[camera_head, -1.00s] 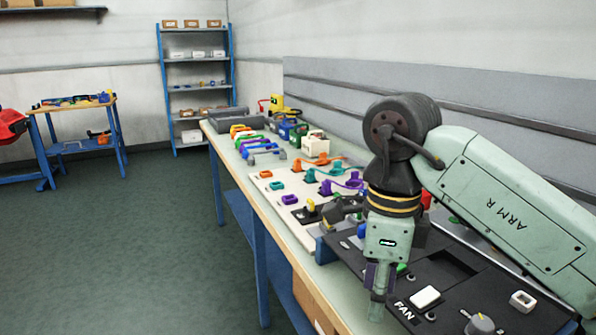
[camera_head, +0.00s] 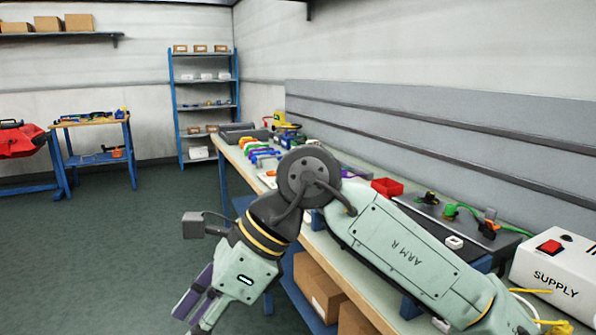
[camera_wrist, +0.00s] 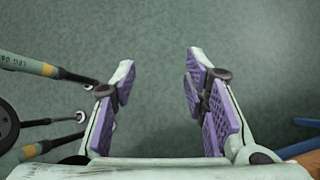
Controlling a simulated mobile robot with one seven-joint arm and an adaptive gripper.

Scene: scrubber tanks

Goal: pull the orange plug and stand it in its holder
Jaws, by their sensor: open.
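My gripper (camera_head: 196,318) is off the near left side of the bench (camera_head: 233,157), over the green floor, pointing down. In the wrist view its two fingers with purple pads stand wide apart (camera_wrist: 160,78), with only floor between them. A small orange-topped connector (camera_head: 490,214) shows at the right, too small to identify.
A red bin (camera_head: 386,187) sits on the bench behind my arm. A white supply box (camera_head: 555,268) with a red switch is at the right. Cardboard boxes (camera_head: 318,287) are under the bench. A blue shelf rack (camera_head: 206,105) stands at the back. The floor at left is free.

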